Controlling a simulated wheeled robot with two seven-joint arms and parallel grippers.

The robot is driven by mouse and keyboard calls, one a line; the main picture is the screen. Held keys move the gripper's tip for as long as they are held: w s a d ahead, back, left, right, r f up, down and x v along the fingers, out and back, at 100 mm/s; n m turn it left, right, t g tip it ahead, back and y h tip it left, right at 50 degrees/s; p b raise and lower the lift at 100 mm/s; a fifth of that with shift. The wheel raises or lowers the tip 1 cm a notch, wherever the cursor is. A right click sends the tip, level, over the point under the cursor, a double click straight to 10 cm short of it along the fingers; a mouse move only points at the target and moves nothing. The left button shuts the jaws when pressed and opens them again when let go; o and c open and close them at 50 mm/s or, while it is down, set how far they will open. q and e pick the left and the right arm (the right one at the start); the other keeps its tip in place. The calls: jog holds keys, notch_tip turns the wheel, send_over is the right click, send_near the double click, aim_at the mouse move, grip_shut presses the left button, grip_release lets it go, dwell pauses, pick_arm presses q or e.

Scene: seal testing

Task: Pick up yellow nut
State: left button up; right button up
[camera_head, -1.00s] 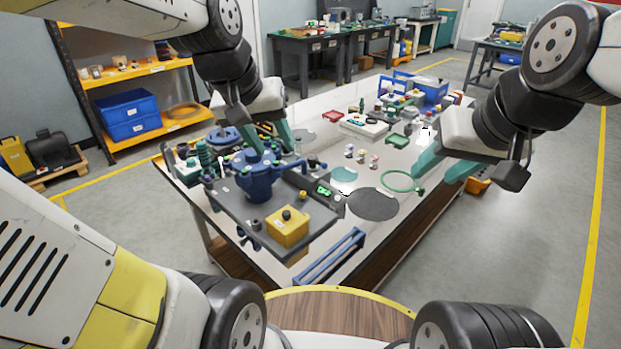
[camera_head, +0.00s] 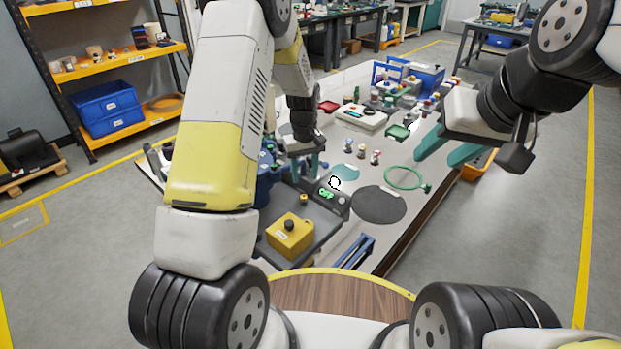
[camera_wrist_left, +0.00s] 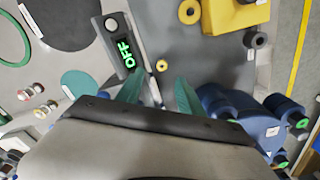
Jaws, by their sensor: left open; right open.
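The yellow nut (camera_wrist_left: 162,66) is a small yellow ring on the dark grey plate of the test rig, beside the display that reads OFF. It also shows in the head view (camera_head: 304,199), just in front of my left gripper. My left gripper (camera_wrist_left: 160,90) points down with its teal fingers apart. In the left wrist view the nut lies just beyond the fingertips, roughly in line with the gap between them. Nothing is between the fingers. My right gripper (camera_head: 446,149) is open and empty above the right side of the table.
A yellow block with a black knob (camera_head: 290,236) stands on the plate near the nut. The OFF display (camera_wrist_left: 122,52) and a blue fixture (camera_wrist_left: 255,122) flank the fingers. A black disc (camera_head: 379,204), a green ring (camera_head: 405,178) and small fittings lie on the white table.

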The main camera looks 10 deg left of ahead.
aim_at(304, 198)
pick_arm(q)
notch_tip(304, 198, down, 8)
jog(key=shift+s+a+f, duration=0.1)
jog(key=shift+s+a, duration=0.05)
grip_shut()
dwell(0.4)
